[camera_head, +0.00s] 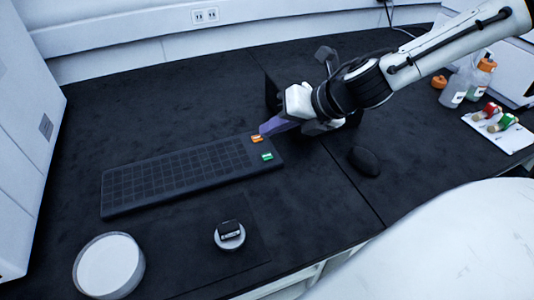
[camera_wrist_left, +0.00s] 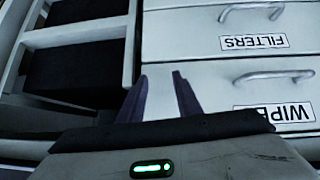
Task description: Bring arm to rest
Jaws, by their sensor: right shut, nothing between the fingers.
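My right arm comes in from the upper right in the head view. My right gripper (camera_head: 265,130) is shut and empty, its purple fingers pointing left above the right end of the dark rack (camera_head: 150,205). An orange-marked piece (camera_head: 257,138) and a green-marked piece (camera_head: 267,156) sit at that end of the rack, close to the fingertips. I cannot tell whether the fingers touch the orange one. My left gripper is not in the head view. In the left wrist view my left gripper (camera_wrist_left: 160,76) is open and empty, in front of labelled drawers (camera_wrist_left: 190,80).
A white round dish (camera_head: 108,265) and a small round device (camera_head: 229,236) stand near the front edge. A dark rounded object (camera_head: 365,160) lies right of the rack. Bottles (camera_head: 480,78) and a white tray (camera_head: 505,138) stand at the right.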

